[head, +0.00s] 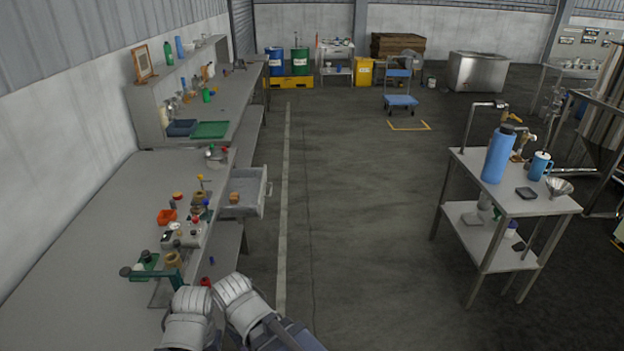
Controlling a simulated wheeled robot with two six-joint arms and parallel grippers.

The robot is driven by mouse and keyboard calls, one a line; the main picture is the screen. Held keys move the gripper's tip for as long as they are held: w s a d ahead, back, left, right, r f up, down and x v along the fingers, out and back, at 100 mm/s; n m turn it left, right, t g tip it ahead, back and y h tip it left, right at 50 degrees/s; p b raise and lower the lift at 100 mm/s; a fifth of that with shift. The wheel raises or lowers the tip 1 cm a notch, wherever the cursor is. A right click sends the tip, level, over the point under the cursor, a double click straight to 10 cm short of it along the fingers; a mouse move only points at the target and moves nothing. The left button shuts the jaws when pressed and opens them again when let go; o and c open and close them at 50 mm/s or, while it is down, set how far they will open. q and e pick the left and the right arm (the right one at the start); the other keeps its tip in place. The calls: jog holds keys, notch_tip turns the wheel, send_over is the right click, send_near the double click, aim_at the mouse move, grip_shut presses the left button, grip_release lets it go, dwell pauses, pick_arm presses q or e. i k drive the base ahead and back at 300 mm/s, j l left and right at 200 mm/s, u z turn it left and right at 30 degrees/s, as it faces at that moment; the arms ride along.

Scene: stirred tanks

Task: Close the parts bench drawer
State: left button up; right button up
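The parts bench (85,235) runs along the left wall with a grey top. Its drawer (262,192) is pulled out from the bench's right side into the aisle, so its inside shows from above. A small orange-brown item (235,198) appears at the drawer's inner end; I cannot tell whether it lies in the drawer or on the bench edge. Pale, ribbed parts of my arms show at the bottom centre, beside the bench's near edge and short of the drawer. Neither gripper's fingers can be made out.
The floor (345,230) right of the drawer is clear. A steel table (500,205) with a blue bottle (498,155) stands at the right.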

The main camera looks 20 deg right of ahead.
aim_at(251, 183)
jog(key=i+l, duration=0.1)
jog(key=l, duration=0.25)
jog(key=i+l+z, duration=0.1)
jog(key=l, duration=0.25)
jog(key=i+l, duration=0.1)
jog(key=l, duration=0.3)
jog(key=i+l+u, duration=0.2)
jog(key=i, duration=0.45)
jog(key=i+l+u, duration=0.2)
jog(key=i+l, duration=0.25)
jog(key=i, duration=0.15)
jog(key=i+l+u, duration=0.2)
jog(key=i+l, duration=0.25)
jog(key=i, duration=0.15)
